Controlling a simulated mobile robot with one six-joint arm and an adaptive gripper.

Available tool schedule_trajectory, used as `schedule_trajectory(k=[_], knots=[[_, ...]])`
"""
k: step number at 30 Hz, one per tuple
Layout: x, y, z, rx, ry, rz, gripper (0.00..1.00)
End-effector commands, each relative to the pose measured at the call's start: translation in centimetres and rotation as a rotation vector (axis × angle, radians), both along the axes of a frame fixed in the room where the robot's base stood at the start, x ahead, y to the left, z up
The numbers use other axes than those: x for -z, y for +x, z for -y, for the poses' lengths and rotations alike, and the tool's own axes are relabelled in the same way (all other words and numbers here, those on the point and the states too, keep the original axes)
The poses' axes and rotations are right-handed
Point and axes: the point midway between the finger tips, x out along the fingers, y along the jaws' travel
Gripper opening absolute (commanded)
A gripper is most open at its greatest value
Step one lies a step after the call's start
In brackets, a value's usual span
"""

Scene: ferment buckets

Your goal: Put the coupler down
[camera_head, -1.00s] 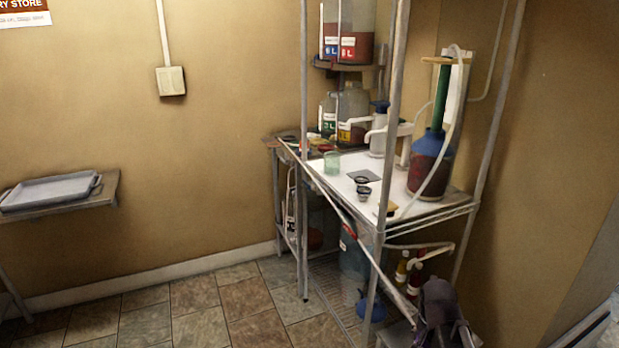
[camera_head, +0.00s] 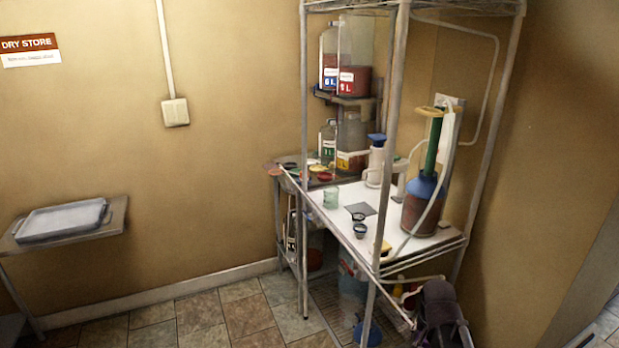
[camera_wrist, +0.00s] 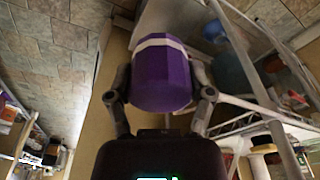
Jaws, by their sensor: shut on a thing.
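In the wrist view, my gripper (camera_wrist: 161,97) is shut on a purple rounded cylinder with a white band, the coupler (camera_wrist: 160,72). One finger presses on each side of it, and it is held off the floor. In the head view, the dark end of my arm shows at the bottom right, in front of the wire rack (camera_head: 374,290). The coupler cannot be made out clearly there. Its far end is hidden in the wrist view.
The rack's white worktop (camera_head: 335,215) holds a green glass (camera_head: 331,198), small dark cups (camera_head: 360,230), a white pump jug (camera_head: 376,165) and a blue-topped carboy (camera_head: 422,205). A grey tray (camera_head: 62,220) lies on a side shelf at left. Tiled floor (camera_head: 205,320) between is clear.

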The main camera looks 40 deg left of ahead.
Motion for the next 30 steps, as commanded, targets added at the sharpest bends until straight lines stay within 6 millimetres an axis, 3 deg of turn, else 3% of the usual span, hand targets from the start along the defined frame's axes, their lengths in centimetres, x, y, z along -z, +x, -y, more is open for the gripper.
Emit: schedule_trajectory(k=[1, 18, 24, 30], knots=[[-1.8, 0.0, 0.0, 0.000, 0.000, 0.000, 0.11], [-11.0, 0.0, 0.0, 0.000, 0.000, 0.000, 0.11], [-13.3, 0.0, 0.0, 0.000, 0.000, 0.000, 0.11], [-14.3, 0.0, 0.0, 0.000, 0.000, 0.000, 0.11]])
